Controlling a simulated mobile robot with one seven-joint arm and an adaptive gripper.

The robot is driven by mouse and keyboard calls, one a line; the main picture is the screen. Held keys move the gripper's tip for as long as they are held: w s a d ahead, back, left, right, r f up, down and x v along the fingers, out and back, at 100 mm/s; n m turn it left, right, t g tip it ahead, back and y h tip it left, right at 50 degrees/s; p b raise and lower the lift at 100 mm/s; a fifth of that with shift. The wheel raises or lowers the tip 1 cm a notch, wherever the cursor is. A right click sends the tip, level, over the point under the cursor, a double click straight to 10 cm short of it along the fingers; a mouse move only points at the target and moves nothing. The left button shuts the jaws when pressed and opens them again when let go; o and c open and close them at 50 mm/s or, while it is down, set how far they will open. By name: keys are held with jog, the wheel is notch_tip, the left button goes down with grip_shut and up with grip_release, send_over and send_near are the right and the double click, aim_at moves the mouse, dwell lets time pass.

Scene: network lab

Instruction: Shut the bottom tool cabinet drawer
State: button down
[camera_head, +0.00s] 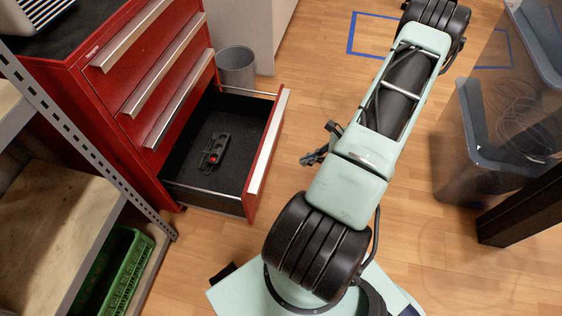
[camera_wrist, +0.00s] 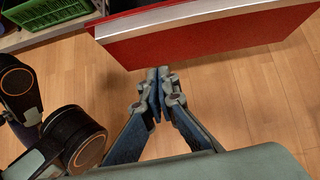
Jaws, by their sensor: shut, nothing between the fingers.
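The red tool cabinet (camera_head: 95,105) stands at the left in the head view. Its bottom drawer (camera_head: 268,150) is pulled far out, while the drawers above it look closed. A dark tool with a red spot (camera_head: 214,153) lies inside the open drawer. My gripper (camera_head: 312,158) is to the right of the drawer front, mostly hidden by my arm in the head view. In the wrist view my gripper (camera_wrist: 159,82) is shut and empty. Its fingertips are just below the red drawer front (camera_wrist: 210,38) in the picture; I cannot tell whether they touch it.
A grey bin (camera_head: 237,68) stands behind the open drawer. A metal shelf (camera_head: 85,150) with a green crate (camera_head: 118,270) is at the near left. Dark translucent tubs (camera_head: 490,140) stand at the right. Wooden floor (camera_head: 300,60) is clear around the drawer front.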

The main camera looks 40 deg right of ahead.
jog(key=w+a+f+b, duration=0.3)
jog(key=w+a+f, duration=0.4)
jog(key=w, duration=0.1)
jog(key=shift+w+a+m, duration=0.2)
jog(key=shift+a+m, duration=0.05)
jog(key=shift+m, duration=0.05)
jog(key=shift+w, duration=0.15)
